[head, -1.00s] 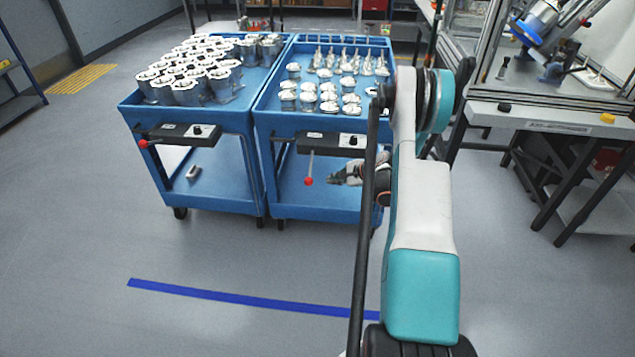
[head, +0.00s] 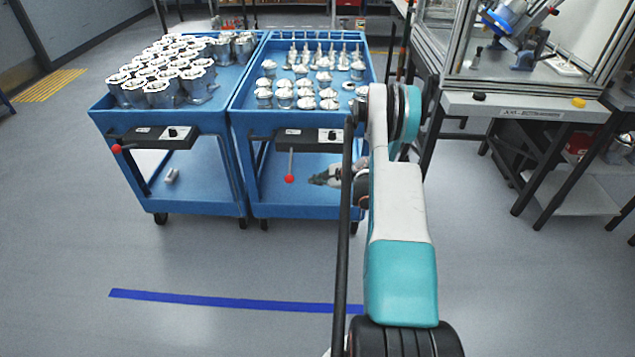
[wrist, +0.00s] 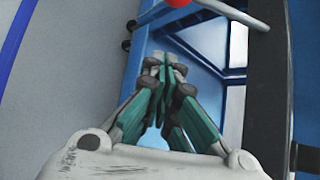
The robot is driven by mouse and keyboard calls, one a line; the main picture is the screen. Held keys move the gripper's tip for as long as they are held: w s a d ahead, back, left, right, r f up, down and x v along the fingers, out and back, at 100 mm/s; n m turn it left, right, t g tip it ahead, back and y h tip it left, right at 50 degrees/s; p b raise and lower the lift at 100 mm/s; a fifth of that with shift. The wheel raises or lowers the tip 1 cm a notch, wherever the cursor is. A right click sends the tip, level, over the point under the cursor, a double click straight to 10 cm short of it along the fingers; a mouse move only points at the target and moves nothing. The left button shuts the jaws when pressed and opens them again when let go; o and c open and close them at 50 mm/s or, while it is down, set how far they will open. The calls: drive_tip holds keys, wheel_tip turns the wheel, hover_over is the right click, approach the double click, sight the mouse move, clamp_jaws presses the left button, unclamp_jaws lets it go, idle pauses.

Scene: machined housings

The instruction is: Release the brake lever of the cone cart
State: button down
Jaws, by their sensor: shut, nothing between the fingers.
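The right blue cart (head: 240,108) carries small domed metal parts and several upright pointed parts; I take it for the cone cart. Its brake lever (head: 291,162) hangs down from a black panel (head: 297,139) on the cart's front and ends in a red ball (head: 290,179). My gripper (head: 314,181) is just right of the ball in the head view, its fingers shut and empty. In the wrist view the shut fingertips (wrist: 165,60) point toward the cart, with the red ball (wrist: 178,3) cut off at the top edge. Contact with the lever does not show.
The left blue cart (head: 97,115) holds larger metal housings; its lever with a red ball (head: 117,149) points left. A workbench (head: 530,103) with a framed enclosure stands at the right. A blue floor stripe (head: 230,302) crosses the clear floor in front.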

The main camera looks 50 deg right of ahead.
drive_tip(key=d+b+x, duration=0.1)
drive_tip(key=b+x, duration=0.1)
drive_tip(key=x, duration=0.5)
drive_tip(key=a+r+b, duration=0.1)
drive_tip(key=a+r, duration=0.2)
drive_tip(key=shift+a+r, duration=0.1)
drive_tip(key=shift+a, duration=0.25)
wheel_tip(320, 180, up, 13)
drive_tip(key=s+a+m+g+y+p, duration=0.1)
drive_tip(key=m+g+y+p, duration=0.2)
drive_tip(key=g+y+p, duration=0.1)
drive_tip(key=shift+a, duration=0.2)
idle(0.7)
idle(0.4)
